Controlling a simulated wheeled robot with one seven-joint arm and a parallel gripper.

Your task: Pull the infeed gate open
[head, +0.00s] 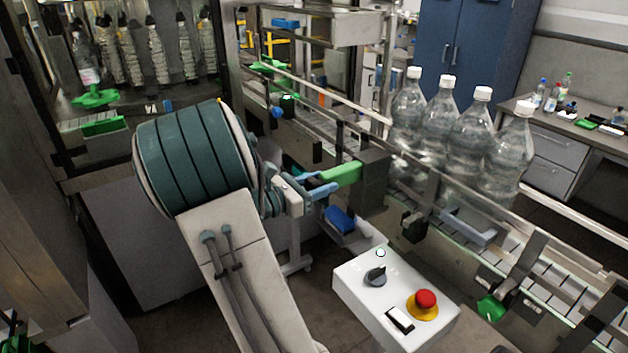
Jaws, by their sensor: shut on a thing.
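My gripper (325,184) is at the end of my arm, near the middle of the head view, at the near side of the conveyor. Its blue fingers are shut on a green bar (346,172), which looks like the handle of the infeed gate. The bar's right end meets a dark grey block (372,186) beside the conveyor rail. The rest of the gate cannot be made out clearly, and the grip is partly hidden by the fingers.
Several clear bottles with white caps (467,128) stand on the conveyor (560,268) behind the block. A control box (352,280) with a red button (426,299) stands in front. A workbench (560,137) is at right.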

